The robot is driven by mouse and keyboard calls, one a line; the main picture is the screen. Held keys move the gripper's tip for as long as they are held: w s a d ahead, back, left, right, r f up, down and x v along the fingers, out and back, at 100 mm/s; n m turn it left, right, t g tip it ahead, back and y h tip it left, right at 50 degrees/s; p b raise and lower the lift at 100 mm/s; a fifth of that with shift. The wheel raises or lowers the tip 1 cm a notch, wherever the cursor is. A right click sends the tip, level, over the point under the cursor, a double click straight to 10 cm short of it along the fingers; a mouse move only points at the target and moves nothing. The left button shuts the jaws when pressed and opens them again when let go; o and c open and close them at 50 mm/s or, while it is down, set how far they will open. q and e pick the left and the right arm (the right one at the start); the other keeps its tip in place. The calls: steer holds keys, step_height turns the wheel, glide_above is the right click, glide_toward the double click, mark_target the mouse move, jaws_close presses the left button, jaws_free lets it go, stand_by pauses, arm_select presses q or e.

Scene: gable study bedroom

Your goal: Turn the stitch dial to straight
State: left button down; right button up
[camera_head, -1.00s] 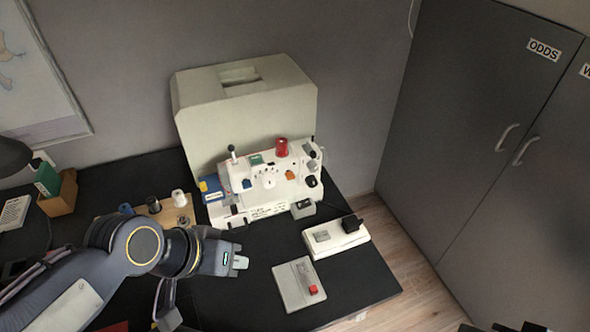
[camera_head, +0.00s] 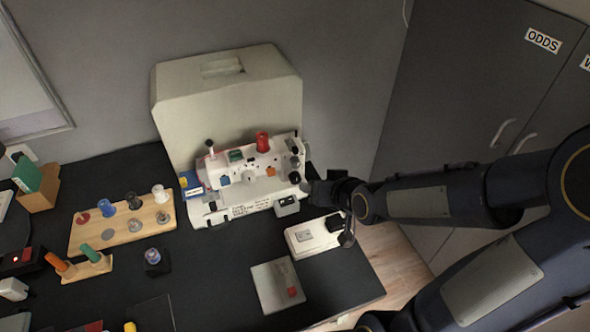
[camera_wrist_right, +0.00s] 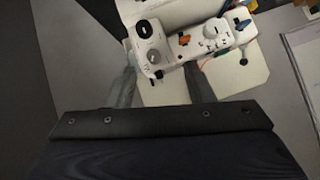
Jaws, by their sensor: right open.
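The white sewing machine (camera_head: 222,171) stands at the back of the black table. A white round dial (camera_head: 249,177) ringed by small marks sits on its front; it also shows in the right wrist view (camera_wrist_right: 215,33). I cannot read its setting or confirm it is the stitch dial. My right gripper (camera_head: 311,189) is beside the machine's right end, apart from that dial. My left gripper is out of view.
A cream cover (camera_head: 225,95) stands behind the machine. A white foot pedal (camera_head: 312,238) lies under my right forearm, and a grey box (camera_head: 276,285) lies in front. A wooden spool rack (camera_head: 125,222) stands left. Grey cabinets (camera_head: 470,90) rise at right.

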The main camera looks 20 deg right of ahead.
mark_target(298, 165)
steer(key=w+f+m+t, duration=0.2)
steer(key=w, duration=0.2)
steer(key=w+d+f+m+t+h, duration=0.1)
steer(key=w+f+m+t, duration=0.1)
steer(key=w+f+t, duration=0.1)
steer(key=w+f+m+t, duration=0.1)
steer(key=w+f+t, duration=0.1)
steer(key=w, duration=0.3)
steer(key=shift+w+d+f+m+t+h+p, duration=0.15)
steer(key=shift+w+m+t+h+p, duration=0.15)
steer(key=shift+m+p, duration=0.1)
steer(key=shift+w, duration=0.55)
steer(key=shift+f, duration=0.1)
steer(key=c, duration=1)
